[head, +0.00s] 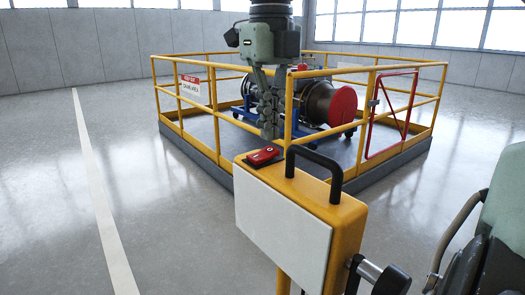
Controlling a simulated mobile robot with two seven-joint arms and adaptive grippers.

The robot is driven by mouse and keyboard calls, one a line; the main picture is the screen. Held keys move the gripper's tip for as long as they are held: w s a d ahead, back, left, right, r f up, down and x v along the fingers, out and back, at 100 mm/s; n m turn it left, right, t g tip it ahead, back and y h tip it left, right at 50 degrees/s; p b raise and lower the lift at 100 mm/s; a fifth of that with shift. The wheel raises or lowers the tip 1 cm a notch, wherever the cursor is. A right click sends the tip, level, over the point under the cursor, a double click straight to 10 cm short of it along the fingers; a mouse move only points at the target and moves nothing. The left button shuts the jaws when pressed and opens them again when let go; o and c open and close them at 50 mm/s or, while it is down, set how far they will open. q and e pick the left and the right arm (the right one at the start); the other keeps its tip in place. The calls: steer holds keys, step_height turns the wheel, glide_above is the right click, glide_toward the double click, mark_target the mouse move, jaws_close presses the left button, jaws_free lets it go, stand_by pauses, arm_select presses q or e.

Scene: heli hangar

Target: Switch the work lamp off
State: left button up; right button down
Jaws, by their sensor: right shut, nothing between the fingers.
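The work lamp (335,215) is a yellow box with a pale, flat front panel (282,228) and a black carrying handle (316,163) on top. A red switch (263,156) sits in a dark surround on the lamp's top, left of the handle. My right gripper (268,136) points straight down with its fingers together and empty. Its tips are just above the far side of the red switch; I cannot tell whether they touch it. The panel looks evenly pale, and I cannot tell whether it is lit. My left gripper is not in view.
Behind the lamp, yellow railings (196,117) with a red gate (392,118) and a warning sign (190,86) enclose an engine-like machine (330,104) on a grey platform. A black knob (391,280) sticks out from the lamp's right side. The floor at left is clear.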

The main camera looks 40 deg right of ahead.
mark_target(270, 149)
steer(key=shift+f+b, duration=0.75)
steer(key=shift+f, duration=0.35)
stand_by(0.9)
steer(key=shift+r, duration=0.1)
step_height(270, 149, up, 3)
steer(key=shift+f+p, duration=0.2)
steer(key=shift+p, duration=1)
steer(key=shift+r+p, duration=0.5)
steer(key=shift+r, duration=1.65)
